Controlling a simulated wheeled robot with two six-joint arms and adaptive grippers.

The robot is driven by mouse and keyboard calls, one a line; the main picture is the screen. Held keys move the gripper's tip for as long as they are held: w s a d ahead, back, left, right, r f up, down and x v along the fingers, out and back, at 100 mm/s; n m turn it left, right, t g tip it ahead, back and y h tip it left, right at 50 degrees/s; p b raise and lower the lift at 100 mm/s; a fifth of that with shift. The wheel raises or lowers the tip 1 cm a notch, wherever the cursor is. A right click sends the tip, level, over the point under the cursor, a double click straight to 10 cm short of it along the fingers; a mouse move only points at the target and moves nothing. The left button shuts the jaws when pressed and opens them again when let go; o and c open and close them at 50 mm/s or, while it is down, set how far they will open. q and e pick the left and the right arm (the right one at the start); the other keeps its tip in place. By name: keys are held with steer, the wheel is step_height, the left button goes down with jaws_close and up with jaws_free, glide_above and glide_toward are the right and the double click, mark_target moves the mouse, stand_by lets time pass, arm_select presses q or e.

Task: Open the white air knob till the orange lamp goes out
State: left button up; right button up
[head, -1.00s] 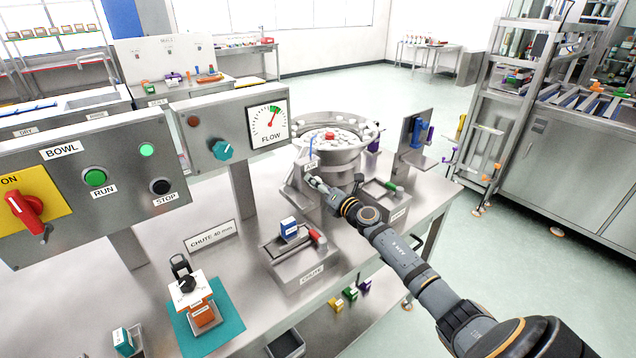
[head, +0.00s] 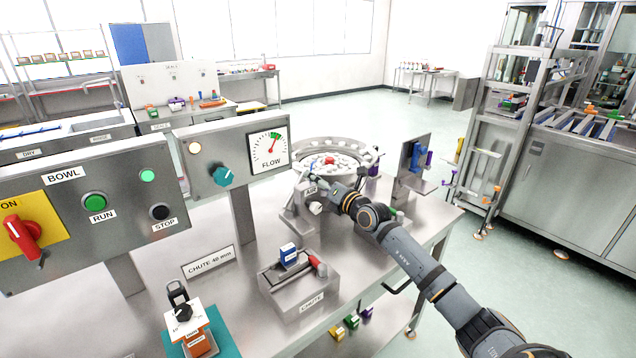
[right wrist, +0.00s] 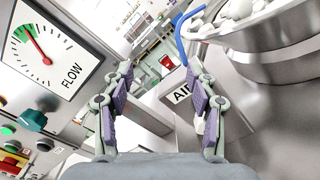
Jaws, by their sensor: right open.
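The white air knob (head: 316,208) sticks out of a grey block under the AIR label (head: 311,190), beside the bowl. In the right wrist view the knob (right wrist: 199,126) shows partly behind one finger. My right gripper (head: 331,191) is open and empty, just right of the knob and apart from it. In the right wrist view its two fingers (right wrist: 160,100) are spread, with the knob off to the right rather than between them. The lamp (head: 194,148) on the flow panel glows pale orange. The flow gauge (head: 269,150) needle points near its green band. My left gripper is out of view.
The bowl feeder (head: 335,150) stands behind the knob. The flow panel with its teal knob (head: 222,175) stands left. The chute block (head: 300,290) sits in front. A bracket with a blue part (head: 415,155) stands right. A blue hook-like tube (right wrist: 186,30) is close above the gripper.

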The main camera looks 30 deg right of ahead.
mark_target(318, 210)
steer(key=shift+s, duration=0.1)
steer(key=s+f+n+b, duration=0.3)
steer(key=s+f+n, duration=0.2)
steer(key=s+f, duration=0.55)
steer(key=w+b, duration=0.1)
steer(key=w, duration=0.9)
steer(key=shift+w+a+b, duration=0.15)
steer(key=shift+w+b, duration=0.05)
steer(key=shift+b, duration=0.2)
steer(key=shift+c, duration=0.4)
steer(key=c, duration=1.1)
steer(key=shift+m, duration=0.3)
steer(key=shift+r, duration=0.1)
